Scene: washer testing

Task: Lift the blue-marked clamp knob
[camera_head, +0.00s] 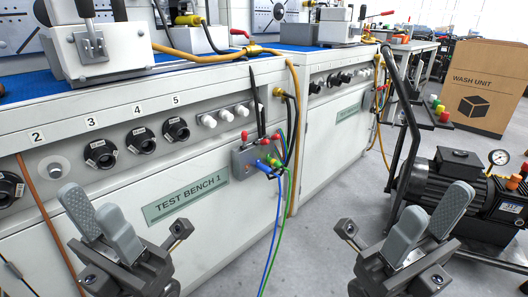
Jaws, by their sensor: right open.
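I cannot make out a clamp knob with a clear blue mark. A grey connector block (243,160) on the bench front carries a blue plug (262,167), a green plug and red caps. Black round knobs (101,154) and several white knobs (226,115) sit along the bench front panel. My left gripper (92,203) is at the lower left in front of the bench, empty, its fingers apart. My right gripper (436,212) is at the lower right, open and empty, in front of the black motor unit. Neither gripper touches anything.
Test Bench 1 (185,200) fills the left. Toggle clamps (91,45) and hoses stand on its blue top. A black motor unit (452,170) with a gauge stands right; a cardboard box (484,90) is behind it. Grey floor (325,200) is clear between.

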